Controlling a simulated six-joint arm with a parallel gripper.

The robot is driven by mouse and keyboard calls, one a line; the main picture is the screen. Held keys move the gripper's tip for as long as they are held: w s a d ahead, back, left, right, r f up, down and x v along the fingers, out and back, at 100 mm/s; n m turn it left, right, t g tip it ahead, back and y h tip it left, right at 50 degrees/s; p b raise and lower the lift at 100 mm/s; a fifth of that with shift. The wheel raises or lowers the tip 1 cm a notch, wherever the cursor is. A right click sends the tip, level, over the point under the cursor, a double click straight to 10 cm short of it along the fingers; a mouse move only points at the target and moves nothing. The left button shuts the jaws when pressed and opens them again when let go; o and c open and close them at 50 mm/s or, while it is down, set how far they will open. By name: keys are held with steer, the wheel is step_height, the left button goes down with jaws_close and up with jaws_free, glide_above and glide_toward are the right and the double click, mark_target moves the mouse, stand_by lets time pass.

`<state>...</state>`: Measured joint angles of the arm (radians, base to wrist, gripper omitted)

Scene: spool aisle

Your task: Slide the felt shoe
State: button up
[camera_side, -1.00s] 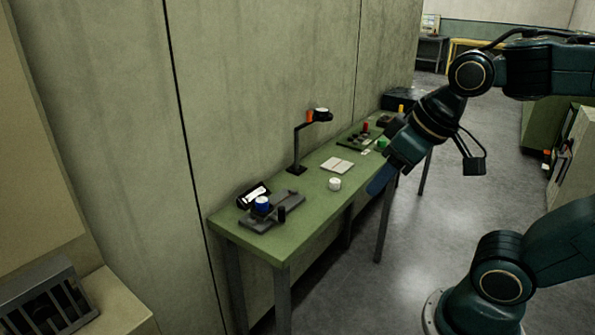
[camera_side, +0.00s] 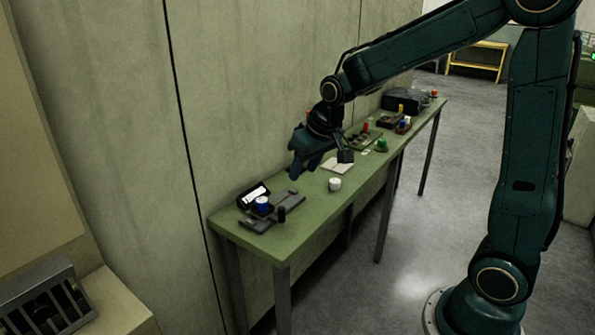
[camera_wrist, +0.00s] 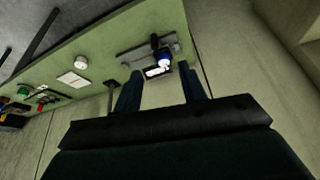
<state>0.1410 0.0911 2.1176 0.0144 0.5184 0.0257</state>
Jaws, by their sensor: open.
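A dark grey fixture (camera_side: 291,200) lies on the near left end of the green bench; it also shows in the wrist view (camera_wrist: 135,54). It carries a blue cylinder with a pale top (camera_side: 262,205) and a small black upright piece (camera_side: 282,214). A black box with a white face (camera_side: 252,195) sits against it. I cannot tell which part is the felt shoe. My gripper (camera_side: 293,174) is open and empty, above the bench behind the fixture. In the wrist view its two fingers (camera_wrist: 160,72) stand apart, with the white face and blue cylinder showing between their tips.
On the green bench (camera_side: 312,217) are a white round piece (camera_side: 335,184), a pale pad (camera_side: 345,169), a green knob (camera_side: 381,144) and a dark case (camera_side: 404,99). The wall (camera_side: 270,90) runs close behind. A thin lamp post is mostly hidden behind my gripper.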

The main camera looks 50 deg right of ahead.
glide_toward(282, 208)
step_height(282, 208, up, 3)
steer(key=shift+s+a+m, duration=0.2)
steer(key=shift+s+m, duration=0.1)
steer(key=shift+s, duration=0.15)
steer(key=shift+w+f+g, duration=0.1)
steer(key=shift+f+g, duration=0.05)
steer(key=shift+g, duration=0.15)
steer(key=shift+x, duration=6.7)
steer(key=shift+w+d, duration=0.1)
steer(key=shift+d, duration=0.05)
jaws_close()
